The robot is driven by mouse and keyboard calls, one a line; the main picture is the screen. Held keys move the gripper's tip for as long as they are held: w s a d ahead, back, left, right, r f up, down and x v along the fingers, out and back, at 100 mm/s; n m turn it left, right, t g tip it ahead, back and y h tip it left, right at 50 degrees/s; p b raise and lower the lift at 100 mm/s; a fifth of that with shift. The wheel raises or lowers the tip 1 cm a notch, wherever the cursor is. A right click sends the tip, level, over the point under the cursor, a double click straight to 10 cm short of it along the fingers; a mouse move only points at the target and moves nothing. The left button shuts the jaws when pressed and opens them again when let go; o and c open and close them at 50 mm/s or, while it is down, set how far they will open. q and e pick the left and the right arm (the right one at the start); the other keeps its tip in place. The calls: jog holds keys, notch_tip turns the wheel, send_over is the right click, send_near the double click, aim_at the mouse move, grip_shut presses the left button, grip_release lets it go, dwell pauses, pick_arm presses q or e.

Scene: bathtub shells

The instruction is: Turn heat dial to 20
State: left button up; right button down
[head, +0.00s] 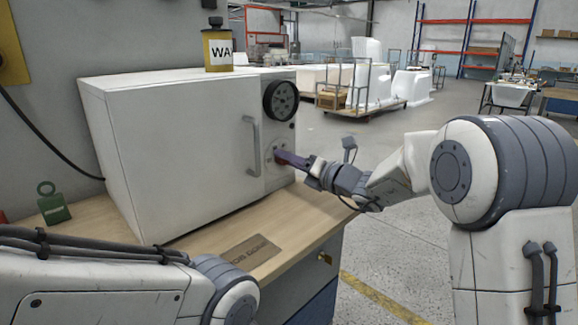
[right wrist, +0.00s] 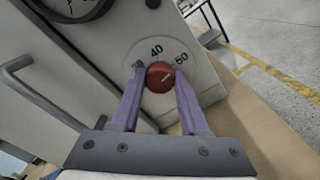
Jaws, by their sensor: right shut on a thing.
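The heat dial is a red knob (right wrist: 160,77) on a pale round scale (right wrist: 135,52) on the front of a white oven (head: 170,150). A pale mark on the knob seems to slant toward the 50 side. My right gripper (right wrist: 160,85) is shut on the knob, one purple finger on each side. In the head view my right gripper (head: 281,157) reaches the scale from the right and hides the knob. My left gripper is out of view.
The oven has a door handle (head: 253,146) left of the dial and a round black gauge (head: 280,100) above it. A yellow can (head: 217,48) stands on top. A green weight (head: 53,204) and a plate (head: 248,250) lie on the wooden bench (head: 190,240).

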jog(key=n+b, duration=0.2)
jog(key=b, duration=0.1)
jog(key=n+b, duration=0.6)
jog(key=b, duration=0.1)
jog(key=shift+f, duration=0.3)
jog(key=n+b, duration=0.9)
jog(key=shift+s, duration=0.1)
jog(key=n+b, duration=0.4)
jog(key=shift+n, duration=0.4)
jog(key=n+b, duration=0.3)
jog(key=n, duration=0.1)
jog(key=shift+a, duration=0.1)
jog(key=n+b, duration=0.3)
jog(key=n, duration=0.2)
jog(key=shift+r+n+b, duration=0.1)
jog(key=shift+n+b, duration=0.55)
jog(key=shift+n, duration=1.05)
